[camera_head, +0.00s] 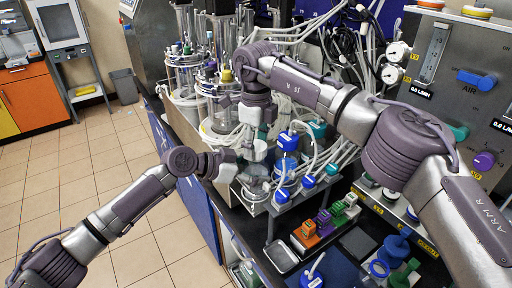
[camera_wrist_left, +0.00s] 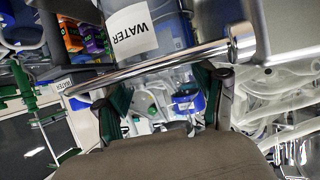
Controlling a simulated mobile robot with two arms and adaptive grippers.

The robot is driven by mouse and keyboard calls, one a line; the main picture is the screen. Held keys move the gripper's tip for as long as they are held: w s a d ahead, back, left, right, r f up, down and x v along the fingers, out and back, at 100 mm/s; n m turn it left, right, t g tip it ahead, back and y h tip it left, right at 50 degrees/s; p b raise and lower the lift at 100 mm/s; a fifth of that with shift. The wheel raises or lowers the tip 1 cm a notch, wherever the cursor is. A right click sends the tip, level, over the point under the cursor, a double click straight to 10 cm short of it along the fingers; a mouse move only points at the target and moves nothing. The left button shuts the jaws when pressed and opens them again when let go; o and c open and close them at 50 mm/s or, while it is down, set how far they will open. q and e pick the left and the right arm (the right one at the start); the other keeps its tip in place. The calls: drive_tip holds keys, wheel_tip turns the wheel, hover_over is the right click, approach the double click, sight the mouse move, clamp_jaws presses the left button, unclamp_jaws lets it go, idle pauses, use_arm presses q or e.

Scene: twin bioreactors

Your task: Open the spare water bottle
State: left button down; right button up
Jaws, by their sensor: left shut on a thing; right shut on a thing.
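My left gripper (camera_head: 230,166) reaches in from the left at the bench edge, shut on the clear spare water bottle. In the left wrist view the bottle (camera_wrist_left: 137,32) shows an upside-down WATER label, and its clear body lies between the green-padded fingers (camera_wrist_left: 163,98). My right gripper (camera_head: 261,150) comes down from above, just right of and above the left one. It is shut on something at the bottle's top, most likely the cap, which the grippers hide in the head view.
A rack with blue-capped bottles (camera_head: 288,141) stands close to the right of both grippers. Glass vessels (camera_head: 217,98) with many white tubes stand behind. Coloured blocks (camera_head: 325,222) sit on the black bench. Instrument panels with knobs (camera_head: 484,160) are at right. Tiled floor at left is open.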

sight(256, 145)
use_arm(q)
drive_tip(key=shift+f, duration=0.1)
use_arm(e)
drive_tip(key=shift+r, duration=2)
use_arm(q)
drive_tip(key=shift+c, duration=0.3)
unclamp_jaws()
drive_tip(key=shift+o, duration=0.2)
use_arm(e)
drive_tip(key=shift+d, duration=0.1)
use_arm(q)
drive_tip(key=shift+a+r, duration=0.2)
drive_tip(key=shift+a, duration=0.05)
use_arm(e)
drive_tip(key=shift+a, duration=0.2)
use_arm(q)
drive_tip(key=v, duration=1.1)
drive_tip(key=shift+s, duration=0.3)
use_arm(e)
drive_tip(key=shift+d, duration=0.15)
